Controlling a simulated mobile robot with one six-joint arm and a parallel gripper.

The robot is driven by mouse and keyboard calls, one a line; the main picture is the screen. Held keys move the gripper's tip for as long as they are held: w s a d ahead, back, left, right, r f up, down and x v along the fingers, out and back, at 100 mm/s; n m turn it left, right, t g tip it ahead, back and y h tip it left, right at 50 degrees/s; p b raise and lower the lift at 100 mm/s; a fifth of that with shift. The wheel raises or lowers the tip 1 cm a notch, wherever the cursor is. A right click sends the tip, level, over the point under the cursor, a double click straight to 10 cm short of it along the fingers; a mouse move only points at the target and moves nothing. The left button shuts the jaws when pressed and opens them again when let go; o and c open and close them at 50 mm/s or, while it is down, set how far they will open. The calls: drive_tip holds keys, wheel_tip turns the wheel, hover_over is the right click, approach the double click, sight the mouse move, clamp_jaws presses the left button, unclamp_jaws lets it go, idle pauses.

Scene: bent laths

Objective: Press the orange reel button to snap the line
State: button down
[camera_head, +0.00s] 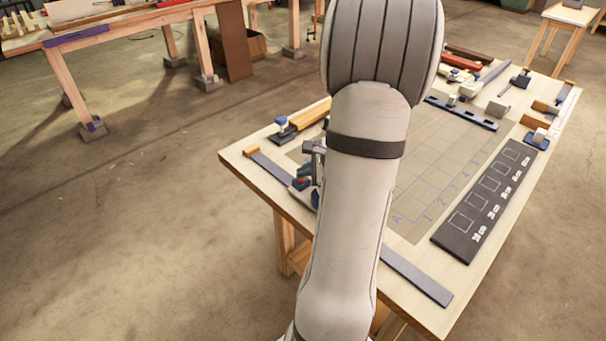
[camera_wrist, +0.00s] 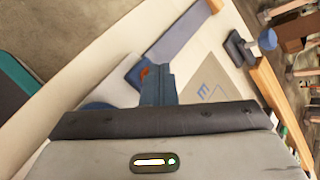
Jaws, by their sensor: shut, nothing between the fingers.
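The orange reel button (camera_wrist: 145,72) shows as a small orange patch on a dark blue reel body (camera_wrist: 133,76) in the wrist view. My gripper (camera_wrist: 158,70) has its fingers together and empty, with the tips right beside the button, partly covering the reel. I cannot tell whether they touch it. In the head view the reel (camera_head: 302,184) sits near the left edge of the worktable, mostly behind my arm, with a hint of orange. No line can be made out clearly.
The worktable (camera_head: 420,232) carries a drawn grid with letters and numbers. A dark board with marked squares (camera_head: 485,200) lies at the right. A flat grey strip (camera_head: 415,275) lies along the near edge. Several tools and blocks stand at the far end.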

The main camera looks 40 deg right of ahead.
sight(304, 179)
drive_tip(key=shift+s+a+f, duration=0.2)
drive_tip(key=shift+f, duration=0.25)
drive_tip(key=shift+w+d+r+p, duration=0.1)
drive_tip(key=shift+w+r+p, duration=0.05)
drive_tip(key=shift+r+p, duration=0.3)
drive_tip(key=shift+w+d+r+p, duration=0.1)
drive_tip(key=shift+r+p, duration=0.15)
drive_tip(key=shift+r, duration=0.3)
drive_tip(key=shift+r, duration=0.1)
drive_tip(key=shift+r+p, duration=1.85)
drive_tip(key=shift+r, duration=0.7)
